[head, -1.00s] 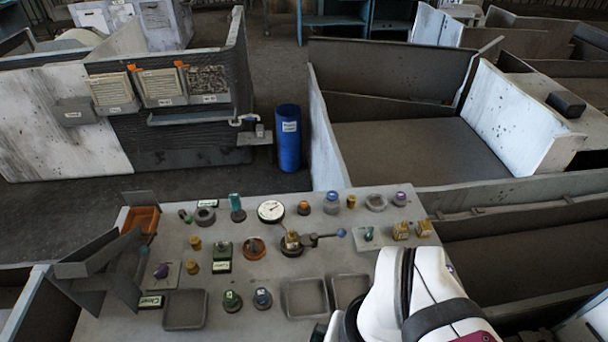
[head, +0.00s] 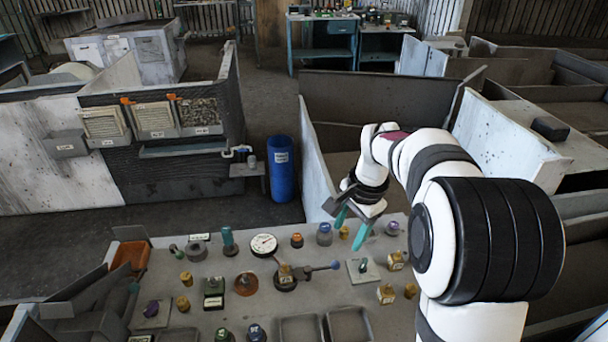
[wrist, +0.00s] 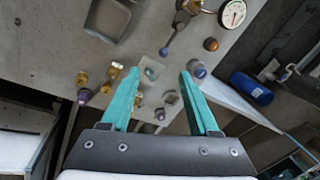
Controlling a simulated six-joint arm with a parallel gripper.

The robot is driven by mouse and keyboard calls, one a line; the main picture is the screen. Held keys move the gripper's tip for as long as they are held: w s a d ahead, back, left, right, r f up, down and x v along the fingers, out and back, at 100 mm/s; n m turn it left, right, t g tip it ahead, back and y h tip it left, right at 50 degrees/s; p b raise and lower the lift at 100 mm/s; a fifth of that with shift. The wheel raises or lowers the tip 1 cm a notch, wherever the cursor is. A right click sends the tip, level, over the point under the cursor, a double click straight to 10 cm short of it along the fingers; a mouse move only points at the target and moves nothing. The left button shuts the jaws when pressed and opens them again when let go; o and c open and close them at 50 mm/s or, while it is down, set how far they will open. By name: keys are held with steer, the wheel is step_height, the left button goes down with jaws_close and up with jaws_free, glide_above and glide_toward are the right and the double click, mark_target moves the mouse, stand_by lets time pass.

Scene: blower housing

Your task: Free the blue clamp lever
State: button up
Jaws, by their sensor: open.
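The clamp lever, a dark rod with a blue ball knob (head: 335,265), points right from a brass clamp (head: 285,273) on a dark round base in the middle of the grey bench top. In the wrist view the blue knob (wrist: 164,51) shows beyond my fingertips, with the brass clamp (wrist: 184,12) at the top edge. My gripper (head: 352,227) has two teal fingers, open and empty, pointing down above the far right part of the bench. It is behind and right of the knob, apart from it. In the wrist view the open fingers (wrist: 160,76) frame bare bench and small parts.
A white dial gauge (head: 264,245) stands behind the clamp. A plate with a small green part (head: 363,268) lies right of the knob, and brass blocks (head: 395,261) stand further right. Trays (head: 300,329) sit at the front. A blue bin (head: 281,170) stands behind the bench.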

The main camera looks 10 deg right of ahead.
mark_target(336, 262)
steer(key=w+f, duration=0.1)
steer(key=f, duration=0.4)
steer(key=w+f, duration=0.2)
steer(key=f, duration=0.4)
steer(key=w+f, duration=0.1)
steer(key=f, duration=0.4)
steer(key=shift+w+a+f, duration=0.15)
steer(key=shift+w+f, duration=0.1)
steer(key=shift+w, duration=0.05)
jaws_close()
steer(key=shift+r, duration=0.1)
stand_by(0.3)
